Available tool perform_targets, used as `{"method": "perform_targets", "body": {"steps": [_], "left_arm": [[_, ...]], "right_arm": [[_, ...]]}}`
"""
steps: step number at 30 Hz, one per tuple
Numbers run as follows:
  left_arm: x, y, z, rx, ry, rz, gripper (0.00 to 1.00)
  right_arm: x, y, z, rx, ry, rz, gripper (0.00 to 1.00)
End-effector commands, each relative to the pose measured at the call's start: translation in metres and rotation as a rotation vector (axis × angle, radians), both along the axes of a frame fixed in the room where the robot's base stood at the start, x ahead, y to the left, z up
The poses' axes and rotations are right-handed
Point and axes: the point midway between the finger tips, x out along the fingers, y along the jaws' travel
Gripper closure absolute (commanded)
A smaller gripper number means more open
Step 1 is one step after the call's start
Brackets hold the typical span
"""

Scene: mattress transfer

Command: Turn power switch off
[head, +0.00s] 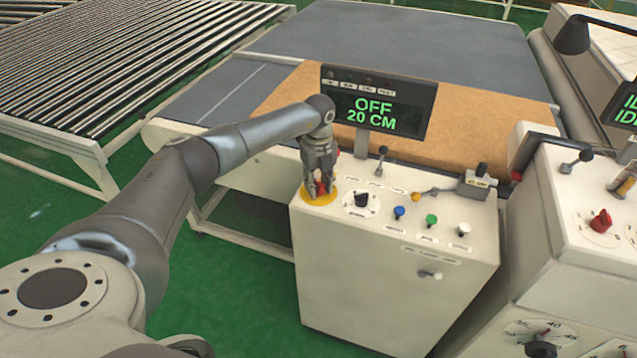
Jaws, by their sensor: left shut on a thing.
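A white control cabinet (390,285) stands in the middle of the head view. Its display (376,106) reads "OFF" and "20 CM" in green. On the left of its top is a round yellow plate (312,200) with a red part (321,187) at its middle. My left gripper (320,183) points down over this plate and is shut on the red part, which the fingers partly hide. A black rotary knob (361,200) sits just right of it on a white dial. I cannot tell which control is the power switch. My right gripper is not in view.
Blue (399,212), green (431,219) and white (463,229) buttons sit right of the knob. A small lever (380,160) stands behind. A second cabinet with a red knob (600,221) is at right. A conveyor with a brown mattress (480,130) lies behind.

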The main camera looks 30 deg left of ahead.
Motion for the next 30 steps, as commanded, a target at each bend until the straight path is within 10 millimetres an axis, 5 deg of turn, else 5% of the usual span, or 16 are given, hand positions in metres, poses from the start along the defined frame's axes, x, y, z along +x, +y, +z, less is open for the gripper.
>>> {"method": "perform_targets", "body": {"steps": [5,6,12,23,30], "left_arm": [[0.002,0.001,0.002,0.001,-0.006,0.003,0.92],[0.002,0.001,0.002,0.001,-0.006,0.003,0.67],[0.001,0.001,0.001,0.000,-0.004,0.001,0.45],[0.001,0.000,0.005,-0.001,-0.003,0.000,0.45],[0.002,0.001,0.046,0.000,-0.007,-0.001,0.45]], "right_arm": [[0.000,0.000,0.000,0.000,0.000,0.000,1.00],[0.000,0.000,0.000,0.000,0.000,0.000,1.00],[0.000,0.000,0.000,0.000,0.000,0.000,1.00],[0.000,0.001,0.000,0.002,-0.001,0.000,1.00],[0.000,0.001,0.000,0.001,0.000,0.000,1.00]]}}
